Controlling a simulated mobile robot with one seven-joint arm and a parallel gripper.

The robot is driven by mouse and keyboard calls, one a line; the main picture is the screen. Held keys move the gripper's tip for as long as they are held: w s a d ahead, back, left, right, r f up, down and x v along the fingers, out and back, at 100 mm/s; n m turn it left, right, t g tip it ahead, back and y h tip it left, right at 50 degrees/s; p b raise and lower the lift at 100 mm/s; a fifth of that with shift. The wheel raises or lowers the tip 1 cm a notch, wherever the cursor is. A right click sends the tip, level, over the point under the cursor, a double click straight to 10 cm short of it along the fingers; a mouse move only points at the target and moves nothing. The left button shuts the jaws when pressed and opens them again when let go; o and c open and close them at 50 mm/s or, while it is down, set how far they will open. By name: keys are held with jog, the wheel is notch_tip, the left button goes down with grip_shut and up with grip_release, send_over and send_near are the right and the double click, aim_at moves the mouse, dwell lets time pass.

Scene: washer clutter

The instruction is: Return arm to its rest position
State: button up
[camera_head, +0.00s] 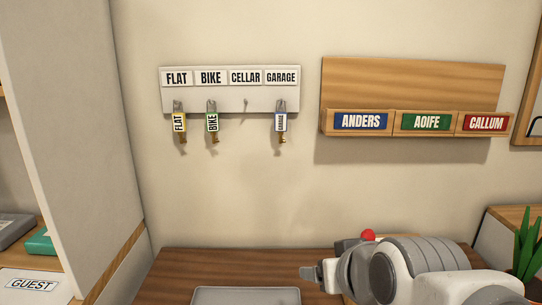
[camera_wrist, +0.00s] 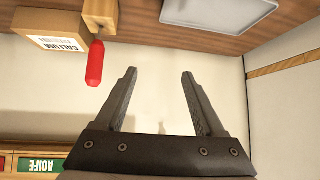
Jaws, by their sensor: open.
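My gripper (camera_head: 308,272) is low at the front right in the head view, above the wooden table (camera_head: 200,265), with its fingers toward the left. In the wrist view my gripper (camera_wrist: 160,73) has its two dark fingers wide apart with nothing between them. My pale arm comes in from the lower right of the head view and hides part of the table.
A key rack (camera_head: 225,102) holds tagged keys under FLAT, BIKE and GARAGE; the CELLAR hook is bare. A name-labelled wooden wall organizer (camera_head: 415,82) is right. A grey tray (camera_head: 245,296), CALLUM box (camera_wrist: 52,40) and red-handled item (camera_wrist: 95,63) are near; a plant (camera_head: 528,245) stands right.

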jog(key=s+d+f+m+g+h, duration=0.15)
jog(key=s+d+g, duration=0.3)
jog(key=s, duration=0.45)
notch_tip(320, 180, up, 17)
jog(key=p, duration=1.7)
jog(key=shift+d+t+p, duration=0.25)
jog(key=shift+t+p, duration=0.1)
jog(key=shift+p, duration=0.05)
jog(key=shift+w+f, duration=0.1)
jog(key=shift+f, duration=0.05)
